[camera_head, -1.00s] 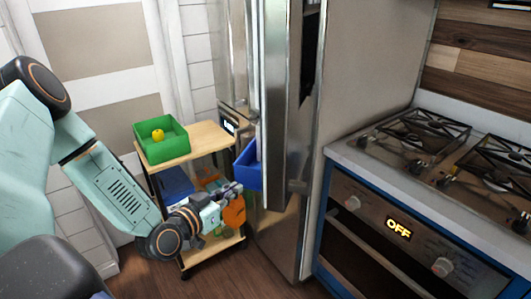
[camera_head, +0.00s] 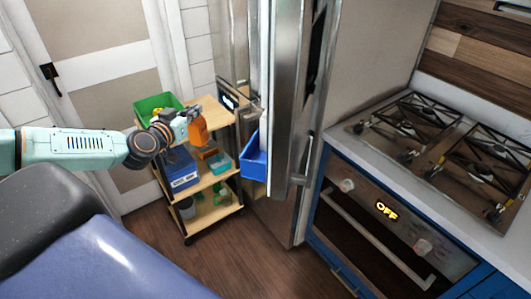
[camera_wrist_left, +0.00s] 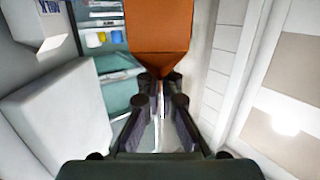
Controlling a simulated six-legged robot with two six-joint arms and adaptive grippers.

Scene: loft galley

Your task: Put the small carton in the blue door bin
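The small carton, orange with a gabled top (camera_head: 198,131), hangs in the air in front of the cart's top shelf. My left gripper (camera_head: 191,113) is shut on its top edge. In the left wrist view the carton (camera_wrist_left: 158,28) sits between the fingertips (camera_wrist_left: 160,84), its narrow end toward them. The blue door bin (camera_head: 253,161) is on the open fridge door, to the right of the carton and lower in the picture. The bin's inside is mostly hidden. My right gripper is not in view.
A wooden cart (camera_head: 216,108) stands left of the fridge. It holds a green crate (camera_head: 152,103), partly behind my arm, a blue box (camera_head: 180,172) and small items lower down. The fridge door (camera_head: 290,90) stands open. A stove (camera_head: 385,215) is at the right.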

